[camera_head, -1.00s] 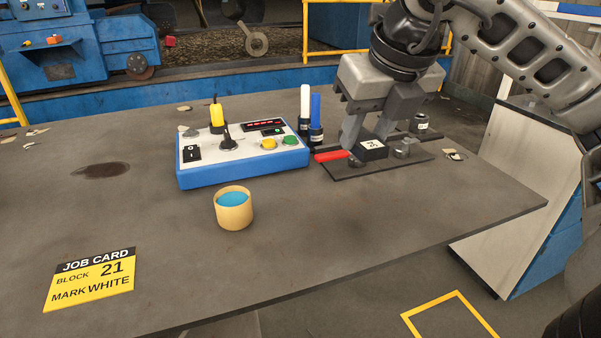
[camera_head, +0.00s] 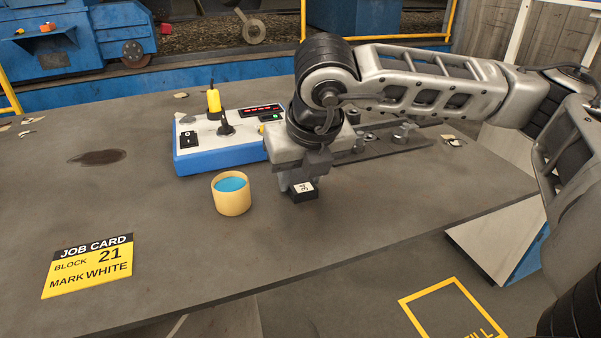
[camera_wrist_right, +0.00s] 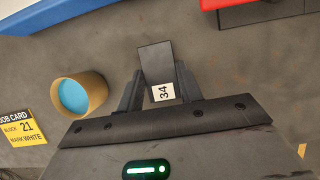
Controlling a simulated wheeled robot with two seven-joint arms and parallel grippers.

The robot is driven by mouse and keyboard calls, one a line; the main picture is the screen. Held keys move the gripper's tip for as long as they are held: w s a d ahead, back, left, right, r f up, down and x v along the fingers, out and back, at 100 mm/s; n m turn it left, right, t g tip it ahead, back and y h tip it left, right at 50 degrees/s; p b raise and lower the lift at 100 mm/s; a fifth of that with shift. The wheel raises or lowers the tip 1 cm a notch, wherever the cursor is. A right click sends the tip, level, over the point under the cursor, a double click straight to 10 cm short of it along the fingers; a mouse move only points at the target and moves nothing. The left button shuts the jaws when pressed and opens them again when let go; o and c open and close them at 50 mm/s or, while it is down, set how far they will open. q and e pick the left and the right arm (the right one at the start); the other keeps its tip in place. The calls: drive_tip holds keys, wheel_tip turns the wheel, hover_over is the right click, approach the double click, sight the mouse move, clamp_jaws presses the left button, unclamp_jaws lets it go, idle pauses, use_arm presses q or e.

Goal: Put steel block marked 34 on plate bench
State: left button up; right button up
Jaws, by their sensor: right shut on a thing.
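The dark steel block marked 34 (camera_head: 304,194) is between the fingers of my right gripper (camera_head: 298,185), which is shut on it. Its white label reading 34 faces up. In the right wrist view the block (camera_wrist_right: 156,65) sits between the two fingers (camera_wrist_right: 158,95), with its label near the palm. It is over or on the bare bench top (camera_head: 330,230); I cannot tell whether it touches. The dark plate (camera_head: 385,148) with clamps lies behind, partly hidden by my right arm. My left gripper is not in view.
A tan cup with blue content (camera_head: 231,194) stands just left of the block. A blue control box (camera_head: 215,150) is behind it. A yellow job card reading block 21, mark white (camera_head: 88,265) lies at front left. The front middle of the bench is clear.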

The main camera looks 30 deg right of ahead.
drive_tip(key=shift+f, duration=0.1)
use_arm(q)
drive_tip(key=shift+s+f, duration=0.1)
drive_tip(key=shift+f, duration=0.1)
use_arm(e)
drive_tip(key=o, duration=1.3)
drive_tip(key=shift+c, duration=0.2)
drive_tip(key=shift+r, duration=0.3)
use_arm(q)
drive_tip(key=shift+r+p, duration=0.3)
drive_tip(key=shift+p, duration=0.25)
use_arm(e)
drive_tip(key=v, duration=1.1)
drive_tip(key=shift+s+r, duration=0.2)
drive_tip(key=shift+r, duration=0.15)
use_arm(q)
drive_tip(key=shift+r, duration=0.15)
